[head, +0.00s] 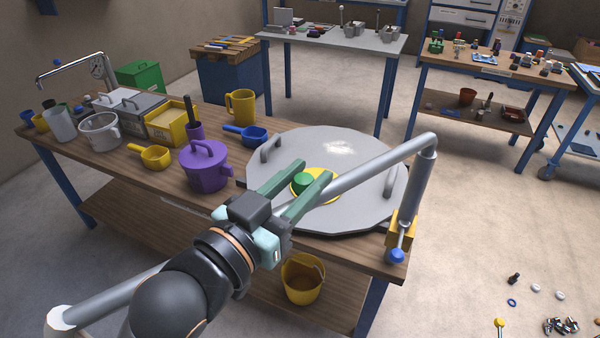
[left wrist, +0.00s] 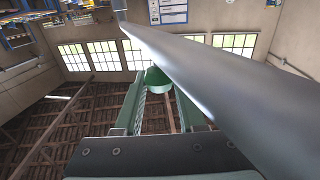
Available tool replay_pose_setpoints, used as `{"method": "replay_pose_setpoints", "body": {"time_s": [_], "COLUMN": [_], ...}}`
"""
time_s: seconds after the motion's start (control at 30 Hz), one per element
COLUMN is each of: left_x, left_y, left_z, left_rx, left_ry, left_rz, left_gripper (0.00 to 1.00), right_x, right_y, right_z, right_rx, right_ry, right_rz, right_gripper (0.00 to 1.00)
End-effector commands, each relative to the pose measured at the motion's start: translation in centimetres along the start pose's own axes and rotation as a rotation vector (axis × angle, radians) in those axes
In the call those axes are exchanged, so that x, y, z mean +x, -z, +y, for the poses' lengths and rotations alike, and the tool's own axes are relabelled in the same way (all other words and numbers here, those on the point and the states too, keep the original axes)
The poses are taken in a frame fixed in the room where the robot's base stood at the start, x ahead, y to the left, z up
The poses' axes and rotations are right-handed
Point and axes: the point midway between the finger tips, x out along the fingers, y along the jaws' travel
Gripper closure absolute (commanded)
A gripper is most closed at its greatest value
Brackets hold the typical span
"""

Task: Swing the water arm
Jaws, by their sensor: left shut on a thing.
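The water arm (head: 372,168) is a long grey pipe. It rises from an upright post (head: 422,185) at the table's right front corner, with a yellow block and blue knob at its foot. It crosses above the round grey lid (head: 345,148) and passes behind my left gripper toward the lower left. My left gripper (head: 303,182) is shut on a green knob (head: 301,181) beside the pipe. In the left wrist view the green knob (left wrist: 157,79) sits between the fingertips, and the pipe (left wrist: 215,75) runs close along the fingers. How the knob joins the pipe is hidden.
A purple lidded pot (head: 204,170), a blue scoop (head: 252,135), a yellow mug (head: 241,106) and other containers stand on the wooden table left of the lid. A yellow bucket (head: 303,280) is on the lower shelf.

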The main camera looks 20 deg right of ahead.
Motion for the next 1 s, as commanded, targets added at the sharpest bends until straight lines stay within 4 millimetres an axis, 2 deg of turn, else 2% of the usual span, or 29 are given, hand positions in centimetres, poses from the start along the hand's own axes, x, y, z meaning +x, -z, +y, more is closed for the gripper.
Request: {"method": "replay_pose_setpoints", "body": {"time_s": [0.23,0.27,0.5,1.0], "left_x": [0.03,0.03,0.02,0.19], "left_y": [-0.11,-0.11,-0.08,-0.02], "left_z": [0.02,0.02,0.00,-0.31], "left_rx": [0.000,0.000,0.001,0.002], "left_ry": [-0.001,-0.001,-0.001,0.001], "left_rz": [-0.002,-0.002,-0.001,0.000], "left_gripper": [1.00,0.57,0.31,0.31], "right_x": [0.02,0.02,0.02,0.02], "right_y": [-0.01,-0.01,-0.01,0.00], "right_z": [0.01,0.01,0.01,0.02], "right_rx": [0.000,0.000,0.000,0.000], "right_ry": [0.000,0.000,0.000,0.000], "right_rz": [0.000,0.000,0.000,0.000], "right_gripper": [1.00,1.00,1.00,1.00]}}
